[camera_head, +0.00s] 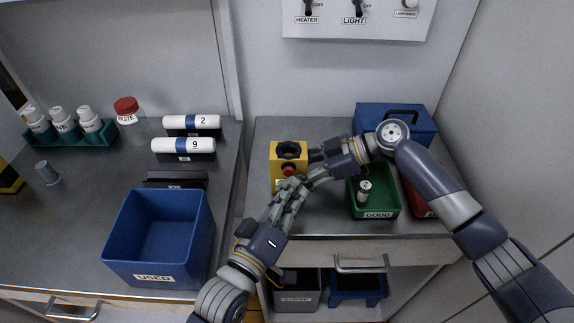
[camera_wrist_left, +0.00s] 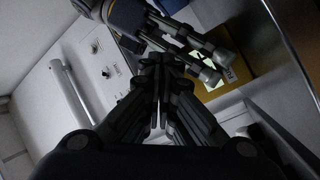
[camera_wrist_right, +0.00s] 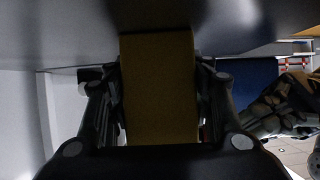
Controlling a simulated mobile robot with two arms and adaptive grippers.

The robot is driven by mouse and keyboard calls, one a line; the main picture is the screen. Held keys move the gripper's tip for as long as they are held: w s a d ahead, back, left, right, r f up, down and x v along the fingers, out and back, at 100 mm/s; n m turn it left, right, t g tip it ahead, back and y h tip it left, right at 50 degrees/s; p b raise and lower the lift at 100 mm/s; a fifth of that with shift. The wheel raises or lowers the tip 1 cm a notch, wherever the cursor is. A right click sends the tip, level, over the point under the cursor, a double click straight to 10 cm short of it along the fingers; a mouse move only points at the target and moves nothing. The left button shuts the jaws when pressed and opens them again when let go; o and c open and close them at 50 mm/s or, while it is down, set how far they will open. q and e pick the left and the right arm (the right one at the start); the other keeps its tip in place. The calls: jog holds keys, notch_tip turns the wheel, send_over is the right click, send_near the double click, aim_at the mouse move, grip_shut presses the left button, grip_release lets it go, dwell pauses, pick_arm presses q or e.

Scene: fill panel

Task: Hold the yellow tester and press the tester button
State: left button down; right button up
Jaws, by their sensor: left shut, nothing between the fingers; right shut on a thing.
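The yellow tester (camera_head: 276,158) is on the right counter, with a dark round opening on top and a red button (camera_head: 289,169) on its front. My right gripper (camera_head: 314,157) is shut on the tester from the right side. In the right wrist view the tester's yellow-brown face (camera_wrist_right: 160,90) fills the space between the fingers. My left gripper (camera_head: 293,184) is shut and empty, its fingertips just below and in front of the red button. I cannot tell whether they touch it. The left wrist view shows its closed fingers (camera_wrist_left: 160,62), with the tester (camera_wrist_left: 238,74) to the right.
A green GOOD bin (camera_head: 375,204) holding a battery stands right of the tester, beside a red bin (camera_head: 417,195). A blue box (camera_head: 420,118) stands behind. On the left counter are a blue USED bin (camera_head: 143,247) and batteries 2 (camera_head: 192,121) and 9 (camera_head: 183,145) on holders.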

pick_arm(q)
jog(key=s, duration=0.5)
jog(key=shift+s, duration=0.25)
pick_arm(e)
jog(key=o, duration=0.9)
jog(key=shift+d, duration=0.1)
